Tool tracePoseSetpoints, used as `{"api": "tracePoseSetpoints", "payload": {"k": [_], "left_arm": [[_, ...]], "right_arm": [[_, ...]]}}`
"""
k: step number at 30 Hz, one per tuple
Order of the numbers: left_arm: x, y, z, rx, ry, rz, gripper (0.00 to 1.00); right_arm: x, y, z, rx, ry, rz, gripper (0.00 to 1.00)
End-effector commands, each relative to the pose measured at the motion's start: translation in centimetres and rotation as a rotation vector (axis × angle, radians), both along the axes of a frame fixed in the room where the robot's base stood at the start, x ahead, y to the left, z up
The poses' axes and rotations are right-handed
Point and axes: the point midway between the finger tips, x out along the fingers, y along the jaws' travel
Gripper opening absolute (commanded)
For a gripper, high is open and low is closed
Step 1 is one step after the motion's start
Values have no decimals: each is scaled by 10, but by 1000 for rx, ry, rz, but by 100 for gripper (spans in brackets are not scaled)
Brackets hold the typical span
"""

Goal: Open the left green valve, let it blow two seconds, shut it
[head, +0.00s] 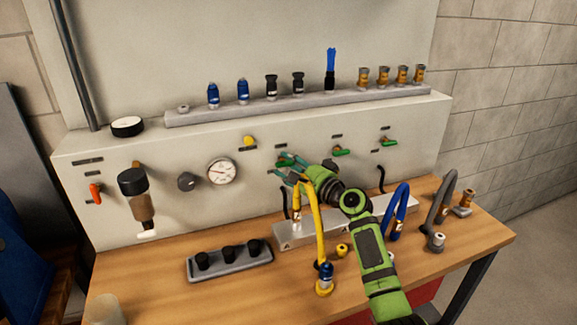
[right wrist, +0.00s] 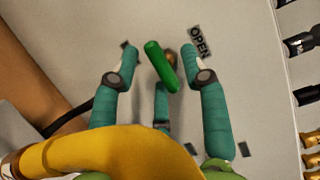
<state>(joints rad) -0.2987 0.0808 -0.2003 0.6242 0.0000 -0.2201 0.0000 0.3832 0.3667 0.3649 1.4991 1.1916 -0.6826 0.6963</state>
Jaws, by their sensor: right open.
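The left green valve's handle (right wrist: 161,66) shows in the right wrist view, lying slantwise in front of a brass stem (right wrist: 172,59) on the pale panel. My right gripper (right wrist: 158,56) is open, with teal fingers on both sides of the handle and a visible gap to each. In the head view my right gripper (head: 281,168) is at the panel and mostly hides this valve. The middle green valve (head: 341,152) and right green valve (head: 390,142) are to its right. My left gripper is not in view.
A yellow hose (head: 316,220) arches close by my right gripper and crosses the lower right wrist view. A blue hose (head: 399,205) and grey hose (head: 444,200) stand further right. A gauge (head: 222,171) and red valve (head: 95,192) are left on the panel.

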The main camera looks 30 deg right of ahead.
Motion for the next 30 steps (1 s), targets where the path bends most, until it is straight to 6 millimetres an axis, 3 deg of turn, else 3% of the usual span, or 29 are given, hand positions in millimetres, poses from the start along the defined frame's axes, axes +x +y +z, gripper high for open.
{"api": "tracePoseSetpoints", "payload": {"k": [3,8,12,23,30], "left_arm": [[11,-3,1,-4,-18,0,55],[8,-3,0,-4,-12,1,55],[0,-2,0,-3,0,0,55],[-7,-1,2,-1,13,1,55],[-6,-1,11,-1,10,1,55]], "right_arm": [[2,1,0,0,0,1,45],[2,1,-1,-1,1,1,45],[2,1,0,-1,1,1,0],[2,0,1,-23,5,1,0],[2,0,3,-133,32,1,0]]}}
